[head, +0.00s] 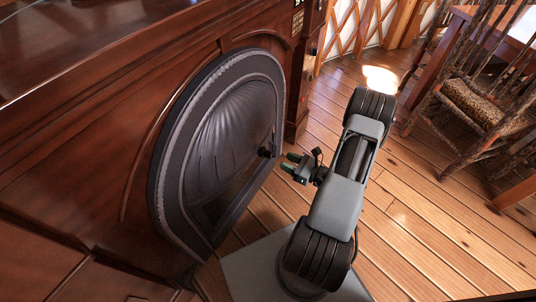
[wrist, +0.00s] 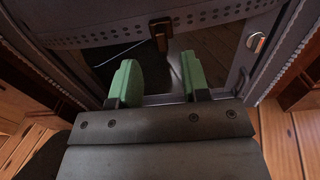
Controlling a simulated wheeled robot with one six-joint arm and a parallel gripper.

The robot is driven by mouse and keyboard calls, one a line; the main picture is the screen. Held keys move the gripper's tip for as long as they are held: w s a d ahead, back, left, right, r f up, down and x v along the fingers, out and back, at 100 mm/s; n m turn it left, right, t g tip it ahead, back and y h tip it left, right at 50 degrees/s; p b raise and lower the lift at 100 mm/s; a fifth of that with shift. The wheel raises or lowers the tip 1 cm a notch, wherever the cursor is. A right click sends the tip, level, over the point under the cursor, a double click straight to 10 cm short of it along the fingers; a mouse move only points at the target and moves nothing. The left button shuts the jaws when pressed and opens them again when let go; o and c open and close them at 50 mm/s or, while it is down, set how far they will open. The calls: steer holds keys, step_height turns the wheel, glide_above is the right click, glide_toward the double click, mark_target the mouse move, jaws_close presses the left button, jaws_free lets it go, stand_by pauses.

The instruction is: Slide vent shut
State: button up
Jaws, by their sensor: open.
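The vent is an arched dark frame (head: 172,160) set in the wooden front, with a bulging grey panel (head: 222,130) inside it. A small dark knob (head: 265,152) sits at the panel's right edge. In the wrist view, the panel's perforated edge (wrist: 115,33) crosses the top, with a bronze-brown tab (wrist: 161,30) on it. Below that edge is a dark gap through which a floor shows. My gripper (head: 291,162) is open and empty just right of the knob, apparently apart from it. Its green fingers (wrist: 158,80) point toward the tab, which lies beyond and between them.
A metal latch-like piece (wrist: 256,42) is on the frame's right side in the wrist view. The wooden cabinet (head: 75,100) fills the left. A chair with a patterned seat (head: 478,100) and a table (head: 435,58) stand at right. Plank floor (head: 410,210) between is clear.

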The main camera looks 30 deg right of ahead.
mark_target(271, 154)
steer(key=b+x, duration=0.1)
steer(key=x, duration=0.8)
steer(key=shift+s, duration=0.1)
jaws_close()
